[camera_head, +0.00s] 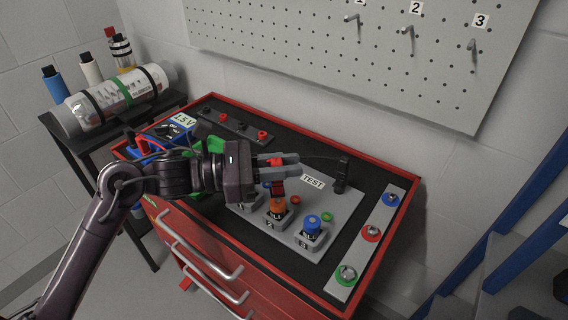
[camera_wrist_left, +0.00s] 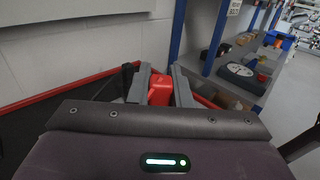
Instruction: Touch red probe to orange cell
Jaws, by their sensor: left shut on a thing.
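My left gripper (camera_head: 292,163) is shut on the red probe (camera_head: 277,186), which points down over the grey test board (camera_head: 345,199). The gripper and the red probe (camera_wrist_left: 160,90) also show in the left wrist view. The orange cell (camera_head: 277,207) stands upright in the middle holder, just below the probe in the picture. Whether the probe's tip touches it, I cannot tell. A blue cell (camera_head: 313,224) stands in the holder to the right. The holder on the left is mostly hidden by my gripper. My right gripper is not in view.
A black probe (camera_head: 342,173) stands at the back of the test board, with a thin cable running toward my gripper. A strip (camera_head: 364,243) with blue, red and green rings lies at the right. A pegboard (camera_head: 390,50) hangs on the wall behind.

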